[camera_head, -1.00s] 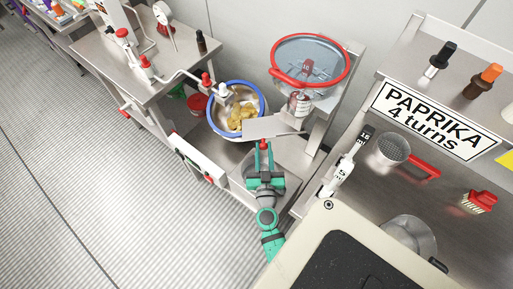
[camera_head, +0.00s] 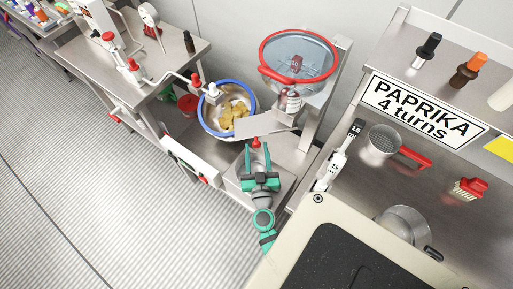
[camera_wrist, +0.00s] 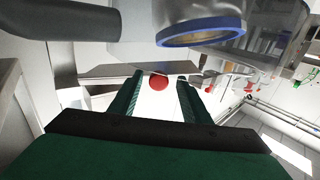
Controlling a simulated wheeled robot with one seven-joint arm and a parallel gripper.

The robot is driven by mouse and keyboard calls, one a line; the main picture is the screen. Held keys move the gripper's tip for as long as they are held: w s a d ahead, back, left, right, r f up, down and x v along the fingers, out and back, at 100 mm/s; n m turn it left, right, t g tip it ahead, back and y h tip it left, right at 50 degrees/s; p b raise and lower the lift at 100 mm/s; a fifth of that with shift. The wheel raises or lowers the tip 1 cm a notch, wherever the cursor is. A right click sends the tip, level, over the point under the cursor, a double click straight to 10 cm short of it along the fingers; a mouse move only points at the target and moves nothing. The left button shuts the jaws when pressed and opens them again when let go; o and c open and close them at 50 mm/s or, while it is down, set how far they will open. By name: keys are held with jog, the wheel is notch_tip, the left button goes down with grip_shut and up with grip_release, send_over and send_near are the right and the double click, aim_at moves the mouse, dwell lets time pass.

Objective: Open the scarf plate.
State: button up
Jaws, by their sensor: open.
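The scarf plate, seemingly the flat grey metal plate (camera_head: 268,122), sits at the front of the blue-rimmed drum, below the red-rimmed bowl. In the wrist view the plate (camera_wrist: 115,71) runs across the upper middle. A red knob (camera_head: 255,142) shows at the plate's lower side; in the wrist view the knob (camera_wrist: 158,82) appears between the fingertips. My gripper (camera_head: 258,157) is open and empty, its green fingers pointing at the knob. In the wrist view my gripper (camera_wrist: 158,98) has a finger on each side of the knob. I cannot tell whether either touches it.
The blue-rimmed drum (camera_head: 204,122) holds yellow-brown pieces. The red-rimmed bowl (camera_head: 330,60) stands above and right of the plate. A steel bench with a PAPRIKA sign (camera_head: 420,108), a scoop (camera_head: 383,142) and a red brush (camera_head: 470,187) is at right. The floor at left is clear.

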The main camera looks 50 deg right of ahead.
jog(key=v, duration=1)
jog(key=shift+d, duration=0.1)
jog(key=shift+c, duration=0.6)
